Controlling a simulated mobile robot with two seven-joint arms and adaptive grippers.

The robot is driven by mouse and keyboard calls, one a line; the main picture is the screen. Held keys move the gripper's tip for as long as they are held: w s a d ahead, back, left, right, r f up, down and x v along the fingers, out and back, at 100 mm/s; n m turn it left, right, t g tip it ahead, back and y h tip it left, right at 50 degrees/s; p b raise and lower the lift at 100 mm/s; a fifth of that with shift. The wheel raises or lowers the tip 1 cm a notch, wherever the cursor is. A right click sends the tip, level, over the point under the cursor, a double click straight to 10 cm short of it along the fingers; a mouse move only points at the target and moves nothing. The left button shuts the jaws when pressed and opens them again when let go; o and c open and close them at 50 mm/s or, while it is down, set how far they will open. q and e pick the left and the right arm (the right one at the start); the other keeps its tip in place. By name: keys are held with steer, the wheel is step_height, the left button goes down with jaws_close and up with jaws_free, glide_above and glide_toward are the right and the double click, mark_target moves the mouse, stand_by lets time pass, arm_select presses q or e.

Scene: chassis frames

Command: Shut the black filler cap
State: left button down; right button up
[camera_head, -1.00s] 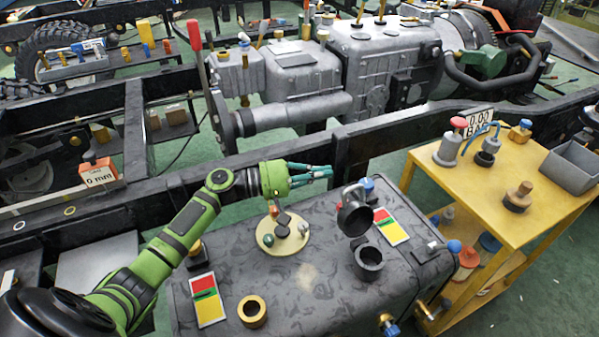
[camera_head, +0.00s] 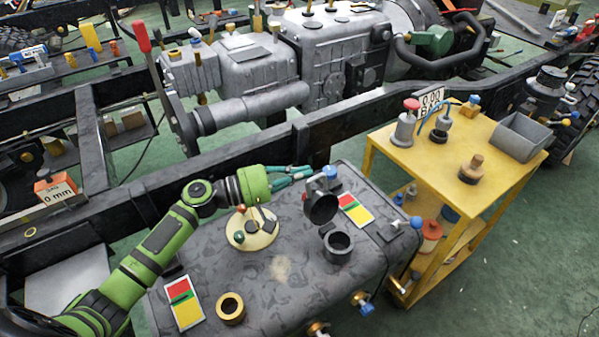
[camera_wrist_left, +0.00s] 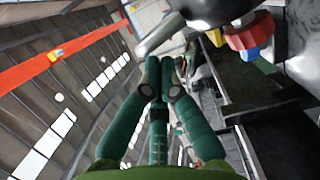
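The black filler cap (camera_head: 320,207) stands open, tilted up on its hinge behind the black filler neck (camera_head: 338,246) on the dark tank (camera_head: 285,290). The neck's round mouth is uncovered. My left gripper (camera_head: 309,173), with teal fingers, is just behind and left of the cap, at its upper edge in the picture; I cannot tell if they touch. The fingertips also show in the left wrist view (camera_wrist_left: 161,78), close together with nothing seen between them. My right gripper is not in view.
A blue knob (camera_head: 330,172) is just behind the cap. On the tank lie a cream disc (camera_head: 262,238) with small parts, colour cards (camera_head: 184,303) and a brass ring (camera_head: 230,308). A yellow cart (camera_head: 440,165) stands at right; a black frame rail (camera_head: 225,160) runs behind.

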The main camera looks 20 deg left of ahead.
arm_select(q)
steer(key=shift+s+d+r, duration=0.2)
steer(key=shift+d+r, duration=0.05)
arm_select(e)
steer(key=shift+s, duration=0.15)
arm_select(q)
steer(key=shift+s+d+m, duration=0.1)
steer(key=shift+m, duration=0.3)
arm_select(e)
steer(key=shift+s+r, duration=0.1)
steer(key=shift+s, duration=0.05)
